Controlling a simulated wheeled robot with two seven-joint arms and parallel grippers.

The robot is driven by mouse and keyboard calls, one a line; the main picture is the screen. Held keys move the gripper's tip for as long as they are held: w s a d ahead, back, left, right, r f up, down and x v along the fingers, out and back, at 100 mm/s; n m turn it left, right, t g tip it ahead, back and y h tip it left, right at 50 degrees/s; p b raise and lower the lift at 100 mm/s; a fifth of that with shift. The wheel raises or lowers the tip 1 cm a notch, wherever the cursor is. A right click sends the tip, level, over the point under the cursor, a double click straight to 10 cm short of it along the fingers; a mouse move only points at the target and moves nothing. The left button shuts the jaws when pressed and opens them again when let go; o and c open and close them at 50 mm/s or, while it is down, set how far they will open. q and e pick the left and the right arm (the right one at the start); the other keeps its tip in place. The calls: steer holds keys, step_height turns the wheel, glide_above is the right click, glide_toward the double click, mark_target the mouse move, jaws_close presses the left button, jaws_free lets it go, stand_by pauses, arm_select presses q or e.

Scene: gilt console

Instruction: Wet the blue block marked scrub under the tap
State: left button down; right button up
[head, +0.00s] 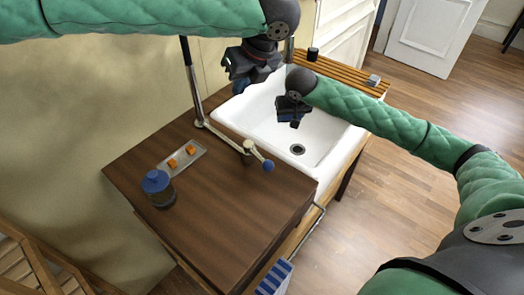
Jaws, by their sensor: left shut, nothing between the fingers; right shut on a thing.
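The white sink basin (327,147) is at the centre right, with a dark drain in its floor. My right gripper (291,120) is over the basin, pointing down, shut on a small dark blue block (295,124). Most of the block is hidden by the fingers and no marking can be read. The tap's upright metal pipe (192,85) rises left of the basin; its top is hidden behind my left arm. A lever with a blue knob (268,165) sits at the counter's edge by the basin. My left gripper (238,84) is shut and empty, between the pipe and the basin.
The brown counter (225,215) holds a blue-lidded jar (158,188) and a metal tray (197,150) with two orange pieces. A slatted wooden rack (340,71) behind the basin carries a black cup (312,54) and a grey block (373,81). The counter's front half is clear.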

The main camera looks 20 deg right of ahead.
arm_select(q)
steer(key=w+a+t, duration=0.4)
steer(key=w, duration=0.1)
steer(key=n+g+h, duration=0.6)
steer(key=n+h, duration=0.6)
steer(key=n, duration=0.6)
glide_above(262, 157)
steer(key=a, duration=0.3)
step_height(262, 157, down, 11)
steer(key=shift+n, duration=0.3)
steer(key=shift+w+d+f, duration=0.1)
steer(key=shift+d+f, duration=0.4)
steer(key=shift+f, duration=0.9)
steer(key=shift+s+d+f, duration=0.1)
steer(key=shift+d+f, duration=0.4)
steer(key=shift+f, duration=0.95)
steer(key=shift+w+d+f, duration=0.1)
steer(key=shift+d+f, duration=0.4)
steer(key=shift+f, duration=0.9)
